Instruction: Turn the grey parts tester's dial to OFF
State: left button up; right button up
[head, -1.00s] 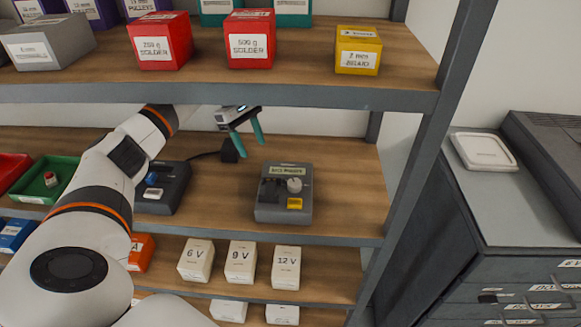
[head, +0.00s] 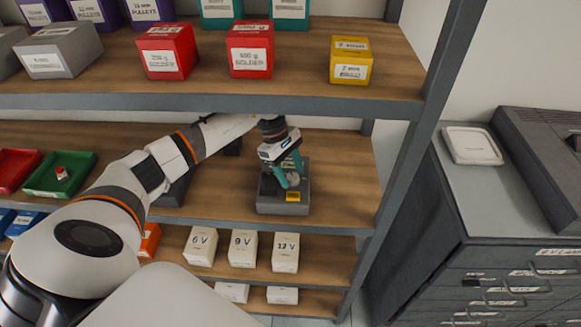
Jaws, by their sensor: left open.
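The grey parts tester (head: 270,207) sits on the middle shelf, with a yellow button or label (head: 293,197) near its front right. Its pale dial (head: 293,180) is partly hidden behind my left gripper's fingers. My left gripper (head: 288,179) points down over the tester with its teal fingers open, at the dial. I cannot tell whether the fingers touch the dial, and the dial's pointer and markings are not readable. My right gripper is not in view.
A dark box (head: 174,190) on the same shelf is mostly hidden behind my left arm. The upper shelf (head: 300,94) edge runs close above my arm. White boxes (head: 243,248) stand on the shelf below. The shelf right of the tester is clear.

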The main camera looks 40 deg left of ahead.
pick_arm(q)
jog(key=shift+f, duration=0.1)
jog(key=c, duration=1)
jog(key=shift+n+b, duration=0.3)
jog(key=shift+b, duration=0.1)
jog(key=n+t+b, duration=0.1)
jog(key=n+b, duration=0.1)
jog(key=n, duration=0.1)
jog(key=shift+s+f, duration=0.1)
jog(key=shift+f, duration=0.05)
jog(key=n+t+b, duration=0.2)
jog(key=n, duration=0.2)
jog(key=shift+s+d+y+b, duration=0.1)
jog(key=shift+y+b, duration=0.25)
jog(key=shift+y, duration=0.05)
jog(key=shift+r+n, duration=0.2)
jog(key=shift+n, duration=0.4)
jog(key=shift+b, duration=0.3)
